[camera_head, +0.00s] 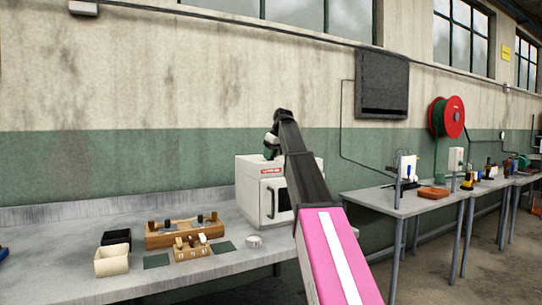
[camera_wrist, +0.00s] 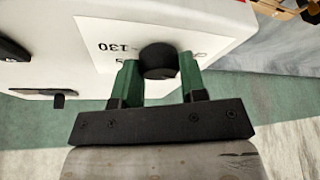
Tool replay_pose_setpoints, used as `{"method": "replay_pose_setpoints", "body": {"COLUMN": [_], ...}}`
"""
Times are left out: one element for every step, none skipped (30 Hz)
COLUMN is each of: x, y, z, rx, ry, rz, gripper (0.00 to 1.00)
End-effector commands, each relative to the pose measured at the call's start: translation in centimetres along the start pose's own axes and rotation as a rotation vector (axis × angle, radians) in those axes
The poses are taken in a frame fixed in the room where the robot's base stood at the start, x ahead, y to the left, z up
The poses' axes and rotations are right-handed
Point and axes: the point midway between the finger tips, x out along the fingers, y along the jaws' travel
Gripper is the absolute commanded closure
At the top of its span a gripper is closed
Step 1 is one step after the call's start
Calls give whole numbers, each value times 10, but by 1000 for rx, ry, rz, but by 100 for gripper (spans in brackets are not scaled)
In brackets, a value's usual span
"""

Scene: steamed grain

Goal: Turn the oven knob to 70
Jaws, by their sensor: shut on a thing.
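The oven (camera_head: 262,198) is a white box with a dark door window, standing on the workbench against the wall. In the wrist view, its white face (camera_wrist: 90,65) carries a label with printed marks including "130", seen upside down. The dark round oven knob (camera_wrist: 158,61) sits on that label. My gripper (camera_wrist: 160,78) has its two green fingers on either side of the knob, shut on it. In the head view my gripper (camera_head: 271,147) is at the oven's top and mostly hidden by my arm. The 70 mark cannot be made out.
On the bench left of the oven are a wooden rack (camera_head: 185,232), a smaller wooden block (camera_head: 192,249), a cream container (camera_head: 111,260), a black box (camera_head: 116,238) and a small white round item (camera_head: 254,241). The bench's front left is clear.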

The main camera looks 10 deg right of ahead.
Motion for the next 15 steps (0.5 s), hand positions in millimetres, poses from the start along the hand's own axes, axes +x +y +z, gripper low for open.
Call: {"method": "replay_pose_setpoints", "body": {"x": [0, 0, 0, 0, -1, -1, -1, -1, -1, -1, -1, -1, 0, 0, 0], "y": [-2, -2, -2, -2, -2, -2, -2, -2, -2, -2, -2, -2, -2, -2, -2], "z": [0, 0, 0, 0, 0, 0, 0, 0, 0, 0, 0, -1, -1, -1, -1], "rx": [40, 66, 102, 128, 155, 190, 217, 243, 276, 301, 325, 357, 379, 401, 429], "ry": [1, 1, 1, 1, 2, 1, 1, 1, 1, 2, 2, 1, 1, 1, 1], "rz": [18, 28, 43, 55, 65, 80, 91, 101, 116, 126, 136, 149, 158, 167, 179], "gripper": [85, 85, 85, 85, 85, 85, 85, 85, 85, 85, 85, 85, 85, 85, 85]}}
